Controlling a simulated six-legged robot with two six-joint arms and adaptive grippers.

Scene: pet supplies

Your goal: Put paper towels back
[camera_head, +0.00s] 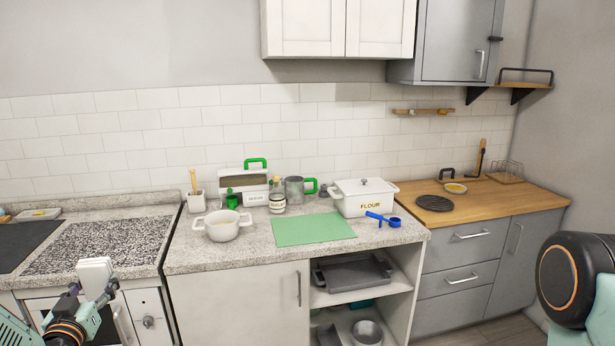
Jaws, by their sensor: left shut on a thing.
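My left gripper (92,300) is at the lower left, in front of the stove and counter. It is shut on a white blocky object (95,268), which looks like the paper towels and is held upright. Its lower part is hidden by the gripper's fingers. Part of my right arm shows at the right edge, but its gripper is out of view.
Open shelves below hold dark trays (352,273) and a metal bowl (367,332). The wooden counter (490,205) has free room.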

